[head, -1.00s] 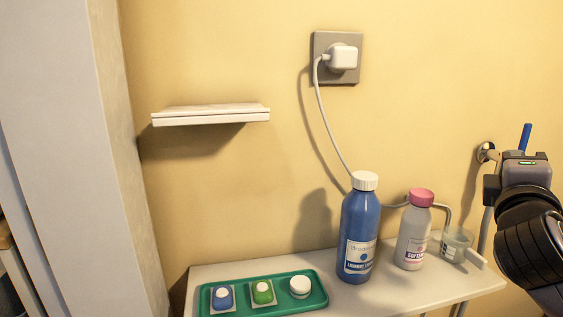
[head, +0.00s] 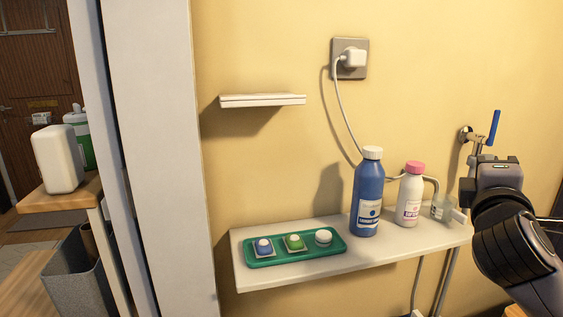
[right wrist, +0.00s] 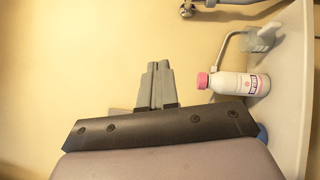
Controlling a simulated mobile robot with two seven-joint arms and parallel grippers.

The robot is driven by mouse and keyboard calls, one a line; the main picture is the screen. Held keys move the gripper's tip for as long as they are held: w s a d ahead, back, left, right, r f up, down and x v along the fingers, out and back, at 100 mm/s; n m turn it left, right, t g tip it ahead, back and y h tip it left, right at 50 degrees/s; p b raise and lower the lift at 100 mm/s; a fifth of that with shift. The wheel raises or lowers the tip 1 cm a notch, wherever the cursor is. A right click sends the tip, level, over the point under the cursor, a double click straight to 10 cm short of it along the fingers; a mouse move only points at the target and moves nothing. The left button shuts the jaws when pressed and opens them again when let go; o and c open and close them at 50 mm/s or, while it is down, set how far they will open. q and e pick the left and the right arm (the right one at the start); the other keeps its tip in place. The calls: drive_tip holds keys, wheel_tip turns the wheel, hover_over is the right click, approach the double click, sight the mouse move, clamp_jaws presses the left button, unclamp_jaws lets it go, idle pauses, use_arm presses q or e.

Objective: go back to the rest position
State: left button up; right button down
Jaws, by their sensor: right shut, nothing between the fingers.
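My right arm comes in from the right in the head view, raised in front of the shelf's right end. Its gripper (right wrist: 159,86) shows in the right wrist view with both fingers together and nothing between them. The fingers point toward the bare yellow wall. A white bottle with a pink cap (right wrist: 238,83) lies to the right of the fingers in that view, apart from them. My left gripper is not in view.
A white shelf (head: 380,262) holds a green tray (head: 292,257) with several small items, a blue bottle (head: 367,195) and the pink-capped bottle (head: 410,195). A clear cup (head: 442,208) stands near my arm. A wall ledge (head: 262,100) and plugged socket (head: 349,58) are above. A pillar (head: 150,150) stands left.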

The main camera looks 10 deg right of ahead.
drive_tip(key=a+f+g+y, duration=0.1)
drive_tip(key=a+f+y, duration=0.2)
drive_tip(key=f, duration=0.7)
drive_tip(key=a+f+m+g+y, duration=0.1)
drive_tip(key=a+f+y, duration=0.3)
drive_tip(key=f, duration=0.6)
drive_tip(key=a+f+g+y, duration=0.1)
drive_tip(key=a+f+y, duration=0.2)
drive_tip(key=f, duration=0.7)
drive_tip(key=s+a+f+m+g+y, duration=0.1)
drive_tip(key=s+a+f+m, duration=0.3)
drive_tip(key=s+f, duration=0.4)
drive_tip(key=s+a+f+m+g+y, duration=0.1)
drive_tip(key=s+a+f+m+y, duration=0.1)
drive_tip(key=s+a+f+m, duration=0.3)
drive_tip(key=s+f, duration=0.4)
drive_tip(key=f, duration=0.2)
drive_tip(key=shift+a+g+y, duration=0.15)
drive_tip(key=shift+g+y, duration=0.15)
drive_tip(key=shift+y, duration=0.1)
